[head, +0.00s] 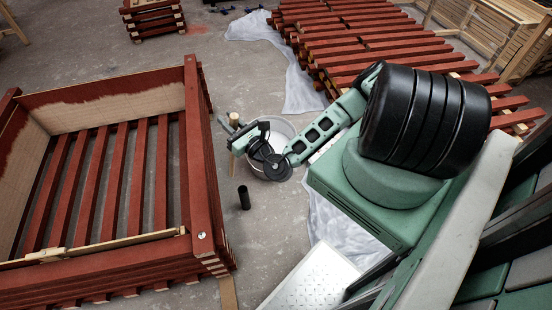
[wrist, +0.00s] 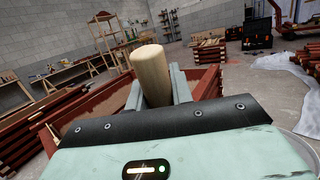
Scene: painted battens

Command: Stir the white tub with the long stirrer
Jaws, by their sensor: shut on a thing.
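The white tub (head: 285,128) stands on the floor in the middle of the head view, partly hidden under my arm and wrist. A bit of its pale rim shows at the lower right of the wrist view (wrist: 303,142). My gripper (head: 234,131) is at the tub's left side. It is shut on the long stirrer, a round pale wooden pole (wrist: 151,72) that stands up between the two fingers in the wrist view. The stirrer's top end (head: 234,119) shows in the head view.
A large red-painted slatted crate (head: 202,170) fills the left. A small black cylinder (head: 244,198) stands on the floor in front of the tub. Red battens (head: 350,45) lie behind, by plastic sheeting (head: 300,85). Grey floor is clear behind the tub, to the left.

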